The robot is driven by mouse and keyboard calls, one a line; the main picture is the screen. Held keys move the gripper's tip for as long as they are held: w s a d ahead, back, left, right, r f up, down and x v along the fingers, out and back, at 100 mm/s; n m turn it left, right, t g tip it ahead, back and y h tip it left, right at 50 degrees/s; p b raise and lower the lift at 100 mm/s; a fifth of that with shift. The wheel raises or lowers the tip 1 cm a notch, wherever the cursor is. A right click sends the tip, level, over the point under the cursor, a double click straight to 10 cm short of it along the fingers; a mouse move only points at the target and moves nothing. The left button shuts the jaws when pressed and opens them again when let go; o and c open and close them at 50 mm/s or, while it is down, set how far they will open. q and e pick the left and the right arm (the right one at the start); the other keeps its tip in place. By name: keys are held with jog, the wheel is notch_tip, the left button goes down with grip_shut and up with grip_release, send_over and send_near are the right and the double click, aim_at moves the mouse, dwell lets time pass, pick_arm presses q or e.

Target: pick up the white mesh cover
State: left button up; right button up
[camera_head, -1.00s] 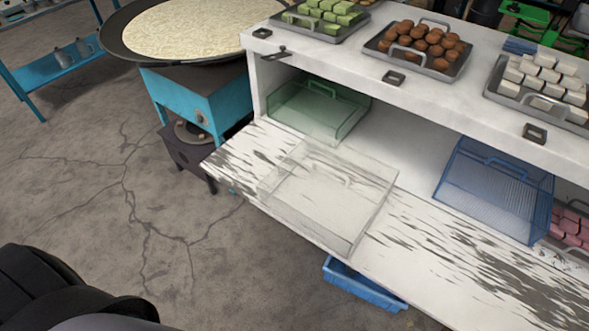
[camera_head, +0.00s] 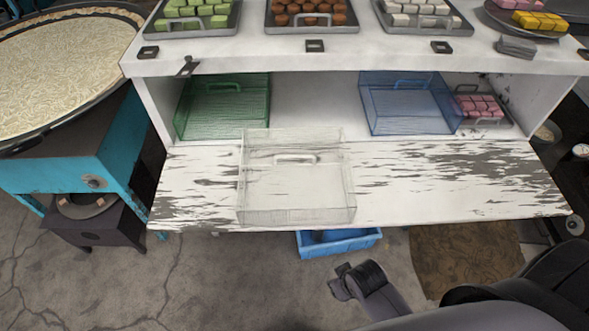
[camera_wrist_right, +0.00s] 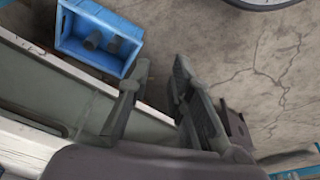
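The white mesh cover (camera_head: 297,192), a see-through box with a handle on top, rests on the worn white lower shelf board in the head view. It sits left of the middle, near the front edge. My right gripper (camera_head: 347,281) is in front of and below the shelf, apart from the cover. In the right wrist view its two fingers (camera_wrist_right: 160,68) are spread with nothing between them, and the cover does not show there. My left gripper is not in view.
A green mesh cover (camera_head: 225,108) and a blue one (camera_head: 408,108) stand behind on the shelf, under the upper counter (camera_head: 230,62). Pink blocks (camera_head: 478,104) lie right of the blue one. A blue crate (camera_head: 338,242) is below the shelf. The lower board's right half (camera_head: 440,185) is clear.

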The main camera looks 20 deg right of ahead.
jog(key=w+r+n+t, duration=0.3)
jog(key=w+r, duration=0.1)
jog(key=r, duration=1)
jog(key=w+a+r+n+t, duration=0.1)
jog(key=w+r+n+t, duration=0.75)
jog(key=w+n, duration=0.3)
jog(key=p, duration=0.2)
send_near(295, 157)
jog(key=shift+n, duration=0.25)
jog(key=x, duration=0.5)
jog(key=shift+w+d+f, duration=0.1)
jog(key=shift+d+f, duration=0.05)
jog(key=shift+d, duration=0.1)
jog(key=shift+w, duration=0.4)
jog(key=shift+a+p+x, duration=0.2)
jog(key=shift+p+x, duration=0.35)
jog(key=shift+x, duration=1.75)
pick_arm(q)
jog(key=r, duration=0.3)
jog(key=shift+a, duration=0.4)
pick_arm(e)
jog(key=shift+s, duration=0.1)
